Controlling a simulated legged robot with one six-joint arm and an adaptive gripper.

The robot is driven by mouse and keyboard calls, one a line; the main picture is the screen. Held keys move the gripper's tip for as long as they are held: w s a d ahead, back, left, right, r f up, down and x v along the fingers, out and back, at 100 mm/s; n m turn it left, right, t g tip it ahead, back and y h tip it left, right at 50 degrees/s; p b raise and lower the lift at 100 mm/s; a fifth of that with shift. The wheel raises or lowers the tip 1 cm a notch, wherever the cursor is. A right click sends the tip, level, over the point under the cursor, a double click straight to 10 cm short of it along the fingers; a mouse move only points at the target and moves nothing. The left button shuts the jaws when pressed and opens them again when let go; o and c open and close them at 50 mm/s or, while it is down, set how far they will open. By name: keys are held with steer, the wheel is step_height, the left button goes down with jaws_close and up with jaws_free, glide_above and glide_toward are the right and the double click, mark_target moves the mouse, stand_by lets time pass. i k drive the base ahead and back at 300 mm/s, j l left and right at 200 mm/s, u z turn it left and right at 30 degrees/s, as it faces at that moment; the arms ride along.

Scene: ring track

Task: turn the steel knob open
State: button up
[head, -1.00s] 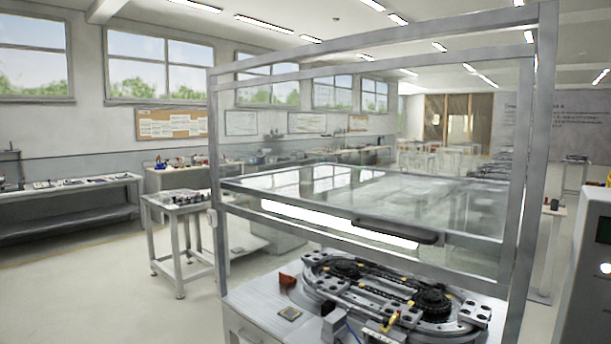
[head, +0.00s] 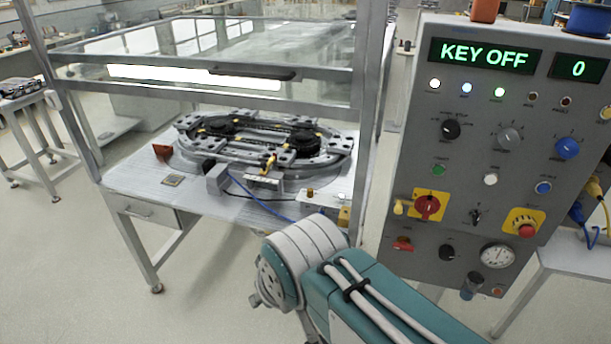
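A grey control panel (head: 405,150) stands at the right in the head view. A grey, metallic-looking knob (head: 508,138), which appears to be the steel knob, sits in its upper row, between a black knob (head: 451,129) and a blue knob (head: 567,148). The knob's exact pointer position is too small to tell. My teal and white arm crosses the lower middle of the view, apart from the knob in the picture. My gripper does not show in this view.
The panel's display (head: 485,55) reads KEY OFF, and a smaller one reads 0. A framed bench with a ring track (head: 340,147) stands left; floor is clear front left.

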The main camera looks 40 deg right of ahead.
mark_target(341, 197)
steer(key=z, duration=1.25)
steer(key=j+z, duration=0.25)
steer(key=j, duration=0.35)
steer(key=k+j+z, duration=0.1)
steer(key=j+z, duration=0.15)
steer(key=j, duration=0.35)
steer(key=i+l, duration=0.25)
steer(key=i, duration=0.2)
